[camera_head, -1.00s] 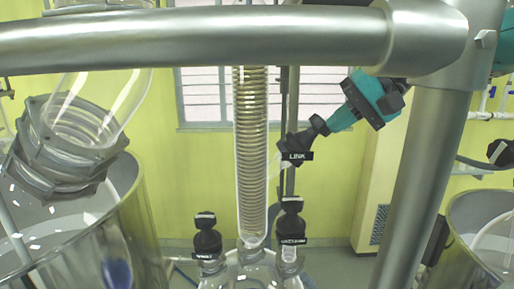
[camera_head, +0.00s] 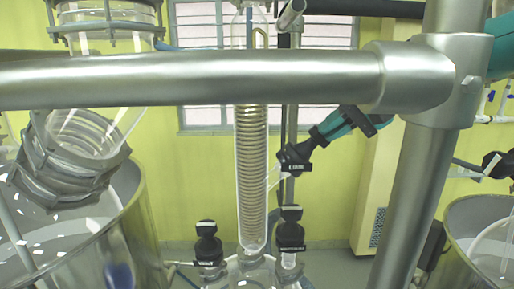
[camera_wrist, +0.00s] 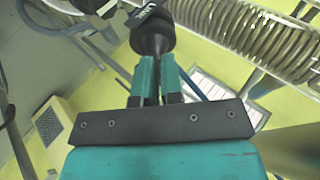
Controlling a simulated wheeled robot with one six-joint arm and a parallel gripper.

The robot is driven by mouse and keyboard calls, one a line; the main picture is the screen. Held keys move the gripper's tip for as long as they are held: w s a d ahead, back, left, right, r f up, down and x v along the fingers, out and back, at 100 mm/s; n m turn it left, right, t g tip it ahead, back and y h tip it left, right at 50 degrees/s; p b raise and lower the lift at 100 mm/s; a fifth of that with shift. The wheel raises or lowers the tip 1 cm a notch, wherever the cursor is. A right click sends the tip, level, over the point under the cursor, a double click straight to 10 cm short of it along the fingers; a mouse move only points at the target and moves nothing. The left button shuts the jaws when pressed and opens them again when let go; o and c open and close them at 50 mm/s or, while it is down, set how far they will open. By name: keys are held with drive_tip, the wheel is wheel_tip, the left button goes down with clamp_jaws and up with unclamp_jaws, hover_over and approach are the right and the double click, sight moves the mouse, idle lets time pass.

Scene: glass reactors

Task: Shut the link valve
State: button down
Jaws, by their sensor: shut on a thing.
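The link valve (camera_head: 294,158) is a black knob with a small label plate, on the right side of the glass coil column in the head view. In the wrist view, the black valve knob (camera_wrist: 153,37) is at the top centre, with its label plate just above it. My gripper (camera_head: 320,134) has teal fingers and reaches the knob from the upper right. In the wrist view, my gripper (camera_wrist: 155,68) is shut on the knob's stem end. The steel bar hides part of my wrist in the head view.
A thick steel bar (camera_head: 200,80) crosses in front, joined to an upright post (camera_head: 415,200) at right. The glass coil column (camera_head: 250,180) stands beside the valve. Two black-capped valves (camera_head: 208,245) (camera_head: 290,232) are below. Steel vessels (camera_head: 140,225) flank both sides.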

drive_tip(key=shift+s+a+f, duration=0.1)
drive_tip(key=shift+s+a, duration=0.1)
drive_tip(key=shift+a, duration=0.15)
idle(0.3)
drive_tip(key=d+r+p, duration=0.4)
drive_tip(key=shift+r+p, duration=0.15)
drive_tip(key=shift+p, duration=0.15)
